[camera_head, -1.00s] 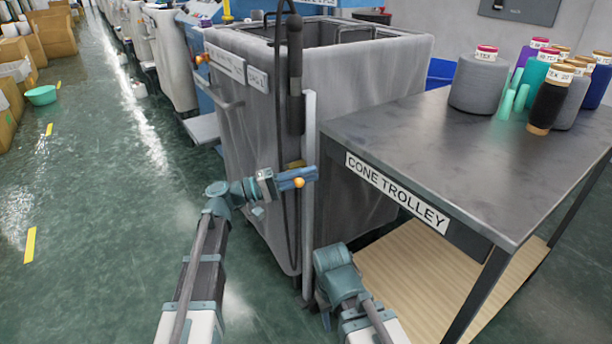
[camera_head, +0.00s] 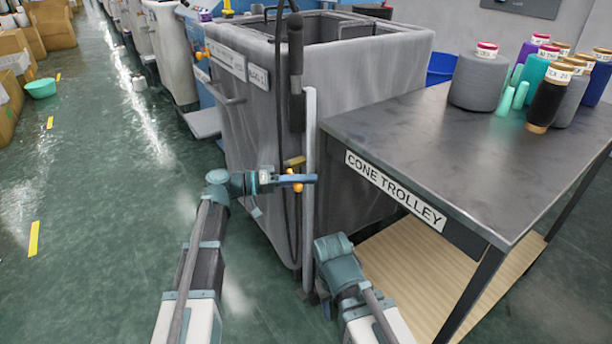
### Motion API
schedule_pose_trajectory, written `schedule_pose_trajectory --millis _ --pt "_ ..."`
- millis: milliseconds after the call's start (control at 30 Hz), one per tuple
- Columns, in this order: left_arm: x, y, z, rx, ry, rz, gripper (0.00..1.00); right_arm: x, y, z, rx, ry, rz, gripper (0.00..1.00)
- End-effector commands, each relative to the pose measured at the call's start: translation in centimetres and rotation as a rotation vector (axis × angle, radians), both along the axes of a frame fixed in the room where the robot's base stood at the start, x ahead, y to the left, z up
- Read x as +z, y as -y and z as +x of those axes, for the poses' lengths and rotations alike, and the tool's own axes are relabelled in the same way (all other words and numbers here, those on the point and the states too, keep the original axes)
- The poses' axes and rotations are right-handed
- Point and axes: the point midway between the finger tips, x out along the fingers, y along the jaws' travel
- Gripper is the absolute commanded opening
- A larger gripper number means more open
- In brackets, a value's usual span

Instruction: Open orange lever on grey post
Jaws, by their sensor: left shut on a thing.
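The grey post (camera_head: 310,130) stands upright between the grey fabric bin and the cone trolley. The orange lever (camera_head: 298,187) shows as a small rounded orange end at about mid-height of the post. A yellow-orange piece (camera_head: 294,162) sits just above it. My left gripper (camera_head: 302,179) reaches in from the left, level with the lever, and its blue fingers are closed together on the lever. The fingers hide most of the lever. My right arm's teal wrist is low, near the foot of the post; its fingertips cannot be made out.
The cone trolley (camera_head: 455,130) stands close on the right, with several yarn cones on top. The grey fabric bin (camera_head: 245,130) is right behind the post, and a dark cable hangs down its front. The green floor (camera_head: 110,220) at left is open.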

Motion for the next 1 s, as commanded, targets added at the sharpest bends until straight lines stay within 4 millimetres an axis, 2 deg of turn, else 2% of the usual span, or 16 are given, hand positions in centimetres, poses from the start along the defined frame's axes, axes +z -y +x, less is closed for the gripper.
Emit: schedule_pose_trajectory --millis 300,733,767,800,900,1000 --pt "-0.39 -0.17 0.16 0.001 0.065 0.048 0.0 0.35 0.0 0.0 0.001 0.0 0.0 0.5" --pt "-0.46 -0.18 0.17 0.002 0.071 0.052 0.0 0.35 0.01 0.0 0.001 0.0 0.0 0.5" --pt "-0.46 -0.18 0.17 0.002 0.071 0.052 0.25 0.35 0.0 0.0 0.001 0.0 0.0 0.5" --pt "-0.45 -0.19 0.18 0.002 0.071 0.052 0.32 0.35 0.0 0.0 0.001 0.0 0.0 0.5" --pt "-0.45 -0.18 0.18 0.001 0.071 0.051 0.49 0.35 0.0 0.0 0.001 0.0 0.0 0.5" --pt "-0.45 -0.15 0.18 0.001 0.071 0.051 0.49 0.35 0.01 0.0 0.001 0.0 0.0 0.5"
